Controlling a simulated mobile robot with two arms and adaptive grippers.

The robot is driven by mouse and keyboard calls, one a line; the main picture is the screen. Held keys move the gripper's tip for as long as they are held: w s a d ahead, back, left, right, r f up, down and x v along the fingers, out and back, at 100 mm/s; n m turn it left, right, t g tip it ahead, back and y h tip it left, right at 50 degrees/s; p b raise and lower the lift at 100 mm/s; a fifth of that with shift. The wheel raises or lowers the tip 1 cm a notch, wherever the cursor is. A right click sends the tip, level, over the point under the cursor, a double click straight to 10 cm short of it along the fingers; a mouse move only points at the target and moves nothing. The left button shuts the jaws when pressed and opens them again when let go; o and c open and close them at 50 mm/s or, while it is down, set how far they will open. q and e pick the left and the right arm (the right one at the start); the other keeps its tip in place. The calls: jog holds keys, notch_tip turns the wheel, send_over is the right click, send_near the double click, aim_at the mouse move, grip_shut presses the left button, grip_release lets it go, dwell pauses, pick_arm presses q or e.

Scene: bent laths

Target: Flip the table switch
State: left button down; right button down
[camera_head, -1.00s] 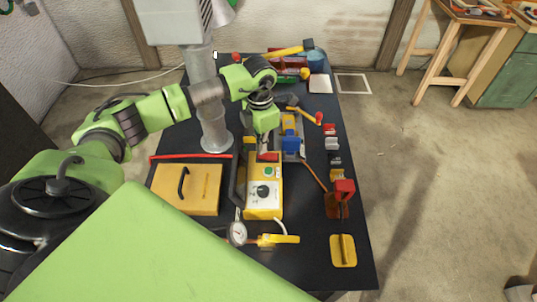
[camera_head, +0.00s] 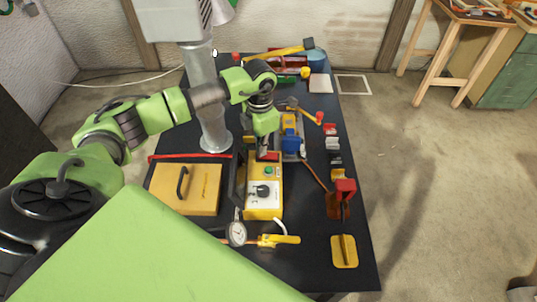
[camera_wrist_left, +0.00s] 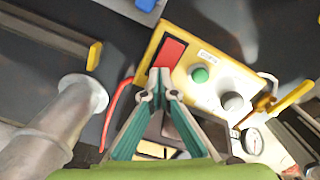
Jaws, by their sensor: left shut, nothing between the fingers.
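The switch box is a yellow control box (camera_head: 264,205) with a pale face, standing on the dark table. It also shows in the left wrist view (camera_wrist_left: 188,75). On its face are a red rocker switch (camera_wrist_left: 171,53), a green button (camera_wrist_left: 200,75) and a round knob (camera_wrist_left: 232,101). My left gripper (camera_wrist_left: 160,72) is shut and empty. In the left wrist view its fingertips are at the lower edge of the red switch; I cannot tell whether they touch it. In the head view the gripper (camera_head: 262,152) points down at the far end of the box and partly hides the switch.
A wooden panel with a black handle (camera_head: 186,190) lies left of the box. A dial gauge (camera_head: 236,233) and a yellow-handled tool (camera_head: 279,239) lie in front. A blue-and-yellow tool (camera_head: 292,140) is behind right. A grey column (camera_head: 214,128) stands close to my arm.

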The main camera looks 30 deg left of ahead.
pick_arm(q)
jog(key=shift+f, duration=0.35)
jog(key=shift+r, duration=0.15)
jog(key=shift+r+p, duration=1.85)
jog(key=shift+r, duration=1.6)
jog(key=shift+s+f, duration=0.1)
jog(key=shift+f, duration=0.05)
